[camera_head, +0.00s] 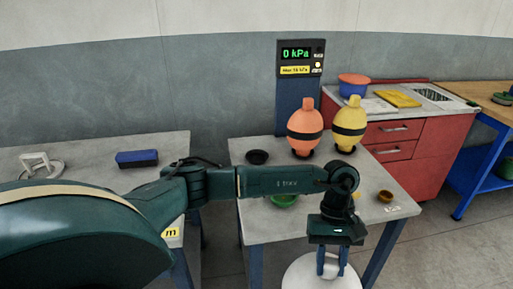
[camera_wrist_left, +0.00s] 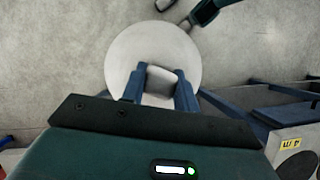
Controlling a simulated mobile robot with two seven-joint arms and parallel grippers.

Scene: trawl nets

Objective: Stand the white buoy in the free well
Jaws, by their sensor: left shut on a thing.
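The white buoy (camera_head: 302,275) hangs in front of the near edge of the table, its lower part cut off by the frame in the head view. My left gripper (camera_head: 332,262) is shut on its narrow top. In the left wrist view the buoy's round body (camera_wrist_left: 135,55) shows beyond my fingers (camera_wrist_left: 161,88). The free well (camera_head: 257,157) is a dark, empty ring at the table's back left. An orange buoy (camera_head: 304,125) and a yellow buoy (camera_head: 349,122), both black-banded, stand upright in wells to its right. My right gripper is not seen.
A gauge post (camera_head: 299,60) reading 0 kPa rises behind the table (camera_head: 240,146). My left arm crosses above the table, partly hiding a green bowl (camera_head: 284,202). A small brown bowl (camera_head: 385,196) sits near the right edge. A blue box (camera_head: 137,159) lies on the left table.

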